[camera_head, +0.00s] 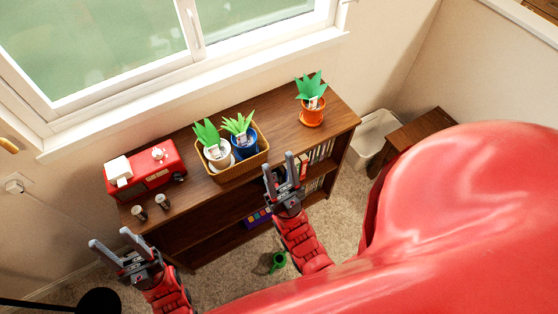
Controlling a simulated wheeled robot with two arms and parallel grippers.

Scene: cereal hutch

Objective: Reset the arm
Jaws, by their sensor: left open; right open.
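My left gripper (108,247) is at the lower left, in front of the left end of the wooden hutch (280,131). Its two fingers are spread and nothing is between them. My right gripper (279,172) is near the middle, in front of the hutch's right half, also open with nothing visible between its fingers. It overlaps the open shelves in the picture; I cannot tell whether it touches them. Both red arms reach up from the bottom of the view.
A red toaster-like appliance (145,171), a basket (240,171) with two potted plants and an orange pot (312,110) stand on the hutch. A white bin (375,132) and a small wooden table (424,128) stand at right. A green item (277,261) lies on the carpet.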

